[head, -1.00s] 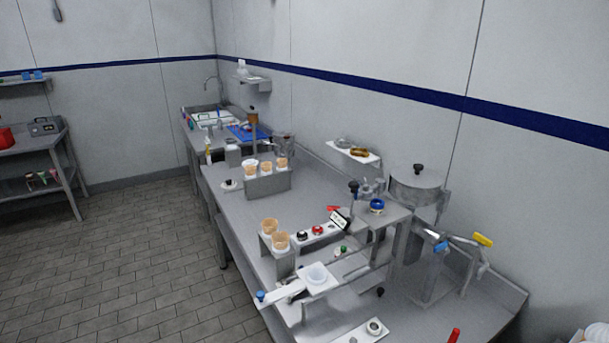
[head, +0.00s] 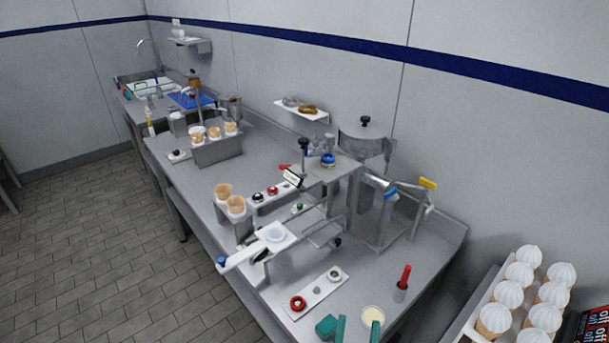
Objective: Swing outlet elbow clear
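A steel machine stands on the right part of the bench, with a round lidded hopper (head: 366,138) above it. Beside it are pipe pieces with a blue grip (head: 390,194) and a yellow grip (head: 428,184). I cannot tell for sure which piece is the outlet elbow. A swing-arm-like white bar with a blue knob (head: 222,261) lies in front, near a white square plate holding a pale cup (head: 274,233). My gripper is not clearly seen. Teal pieces (head: 328,327) show at the bottom edge, and I cannot tell what they are.
Empty cones stand in a rear holder (head: 217,150) and a front holder (head: 235,226). A white strip (head: 320,293) with a red ring lies near the front edge. A red-handled tool (head: 404,276) stands to its right. Filled cones (head: 519,275) stand in a tray at far right.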

